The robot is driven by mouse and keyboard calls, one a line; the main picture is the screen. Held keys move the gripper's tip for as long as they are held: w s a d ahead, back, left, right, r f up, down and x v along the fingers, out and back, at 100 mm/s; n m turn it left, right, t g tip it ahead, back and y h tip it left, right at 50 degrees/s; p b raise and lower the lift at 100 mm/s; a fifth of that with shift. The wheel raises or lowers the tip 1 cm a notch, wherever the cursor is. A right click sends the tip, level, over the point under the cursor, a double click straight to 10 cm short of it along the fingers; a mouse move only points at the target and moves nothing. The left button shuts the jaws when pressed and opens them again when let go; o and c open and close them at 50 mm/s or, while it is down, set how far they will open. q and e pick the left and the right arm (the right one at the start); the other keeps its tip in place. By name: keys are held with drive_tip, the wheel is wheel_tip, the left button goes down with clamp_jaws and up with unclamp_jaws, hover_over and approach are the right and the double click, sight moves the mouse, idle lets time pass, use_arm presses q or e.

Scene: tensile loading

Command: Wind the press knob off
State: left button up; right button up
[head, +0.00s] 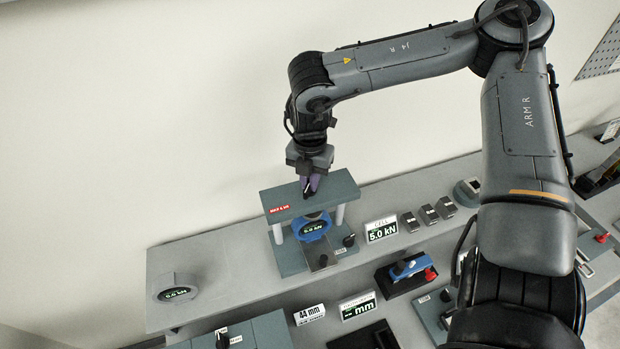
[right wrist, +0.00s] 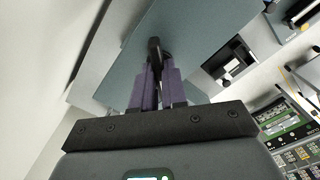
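The press (head: 345,190) is a teal frame with a top plate on pale posts, on the back shelf. A blue load cell (head: 312,228) with a green readout sits under its top plate. My right gripper (head: 309,188) has purple fingers and points down at the top plate. The black press knob (right wrist: 155,48) shows between the fingertips in the right wrist view, and the fingers (right wrist: 158,75) look closed on it. The fingers hide much of the knob. My left gripper is in neither view.
A grey round cell (head: 175,288) lies on the shelf at left. A sign reading 5.0 kN (head: 381,230) and small dark blocks (head: 428,214) stand right of the press. A blue and red tool (head: 410,266) lies in a black tray in front. The shelf left of the press is mostly clear.

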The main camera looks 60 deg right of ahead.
clamp_jaws()
drive_tip(key=shift+n, duration=0.3)
drive_tip(key=shift+n+b, duration=0.35)
drive_tip(key=shift+n, duration=0.45)
drive_tip(key=n, duration=0.2)
drive_tip(key=shift+n+b, duration=0.3)
drive_tip(key=n, duration=0.5)
drive_tip(key=shift+n, duration=0.4)
drive_tip(key=o, duration=0.6)
unclamp_jaws()
drive_tip(key=shift+c, duration=0.2)
drive_tip(key=shift+r, duration=0.1)
